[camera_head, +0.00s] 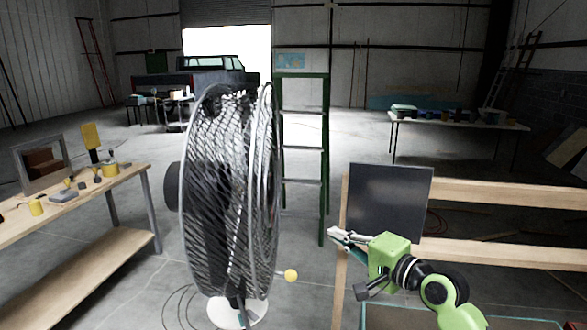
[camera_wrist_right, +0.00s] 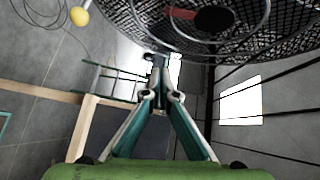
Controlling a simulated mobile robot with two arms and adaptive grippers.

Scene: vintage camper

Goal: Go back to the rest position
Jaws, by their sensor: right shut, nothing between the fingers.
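My right gripper (camera_head: 338,234) is in the lower right of the head view, on a green arm, with its fingers pointing left toward the fan. In the right wrist view its fingers (camera_wrist_right: 158,75) meet at the tips, shut and with nothing between them. My left gripper shows in neither view.
A large caged fan (camera_head: 230,190) stands just left of my right gripper; its cage (camera_wrist_right: 210,25) also shows in the wrist view. Behind the gripper are a dark panel (camera_head: 390,200) and a wooden frame (camera_head: 480,253). A workbench (camera_head: 75,205) stands left, a green ladder (camera_head: 324,150) behind.

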